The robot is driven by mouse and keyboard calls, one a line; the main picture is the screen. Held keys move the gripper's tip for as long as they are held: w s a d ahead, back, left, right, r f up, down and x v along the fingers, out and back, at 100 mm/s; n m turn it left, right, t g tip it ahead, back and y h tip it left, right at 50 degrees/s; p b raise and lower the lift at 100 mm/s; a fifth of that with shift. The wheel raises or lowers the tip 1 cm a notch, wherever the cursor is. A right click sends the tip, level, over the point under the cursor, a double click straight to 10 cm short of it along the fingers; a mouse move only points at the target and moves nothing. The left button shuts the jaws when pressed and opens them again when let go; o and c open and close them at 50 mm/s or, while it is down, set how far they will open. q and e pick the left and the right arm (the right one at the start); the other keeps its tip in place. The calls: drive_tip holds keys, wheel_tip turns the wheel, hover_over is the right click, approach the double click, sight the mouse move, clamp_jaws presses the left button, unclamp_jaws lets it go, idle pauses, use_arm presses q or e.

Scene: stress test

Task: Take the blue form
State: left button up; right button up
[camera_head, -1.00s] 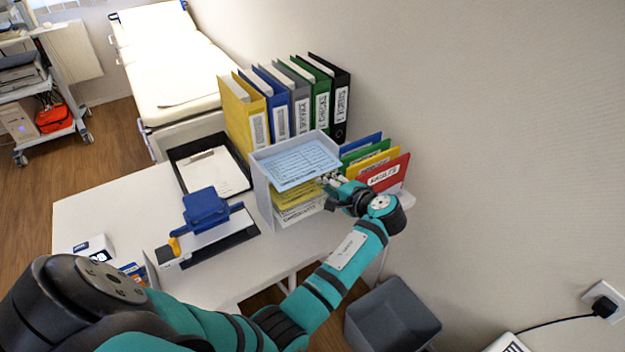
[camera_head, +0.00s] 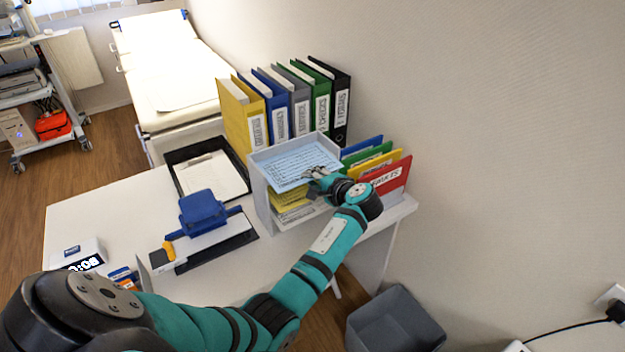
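The blue form (camera_head: 292,164) is a light blue printed sheet lying in the top level of a grey paper tray (camera_head: 262,203) on the desk. My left gripper (camera_head: 316,177) is at the right front part of the form, with its fingertips over or at the sheet's edge. The fingers are small here, and I cannot tell whether they are apart or closed on the paper. Yellow papers (camera_head: 290,198) and white papers lie in the levels below. My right gripper is not in view.
Coloured folders (camera_head: 390,178) stand close right of the tray, and upright binders (camera_head: 280,115) behind it. A clipboard in a black tray (camera_head: 176,156) and a blue hole punch (camera_head: 205,212) are to the left. A grey bin (camera_head: 395,322) stands below the desk's right end.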

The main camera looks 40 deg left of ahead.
use_arm(q)
clamp_jaws()
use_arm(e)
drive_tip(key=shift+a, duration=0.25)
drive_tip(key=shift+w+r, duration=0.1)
